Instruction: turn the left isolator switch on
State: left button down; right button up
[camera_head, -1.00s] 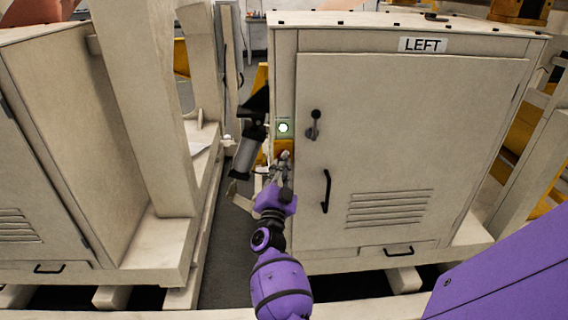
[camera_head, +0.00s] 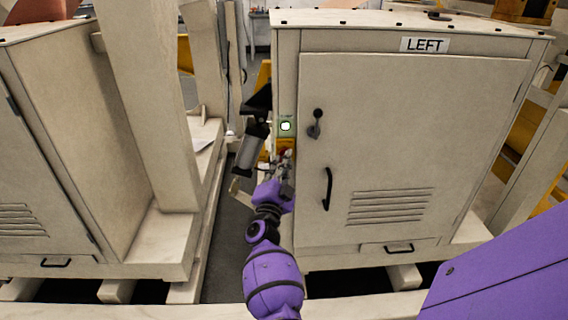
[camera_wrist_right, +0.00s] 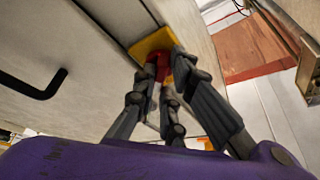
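The left isolator switch is a red knob (camera_wrist_right: 160,64) on a yellow plate (camera_wrist_right: 152,42), seen in the right wrist view. In the head view the yellow plate (camera_head: 266,151) and a little red show on the narrow front strip of the cabinet marked LEFT (camera_head: 424,45), left of its door. My right gripper (camera_head: 283,162) is at the switch from below. In the wrist view its fingertips (camera_wrist_right: 166,72) are on either side of the red knob, which is partly hidden. Whether they press on it cannot be told. My left gripper is not in view.
A lit indicator (camera_head: 285,126) sits just above the switch. The cabinet door carries a black knob handle (camera_head: 316,124) and a black pull handle (camera_head: 327,188) right of my gripper. A second cabinet (camera_head: 90,130) stands at left, with a narrow gap between.

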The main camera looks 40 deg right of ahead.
jog(key=o, duration=0.5)
jog(key=shift+w+r, duration=0.1)
jog(key=shift+r, duration=0.05)
jog(key=shift+c, duration=0.2)
jog(key=v, duration=1.2)
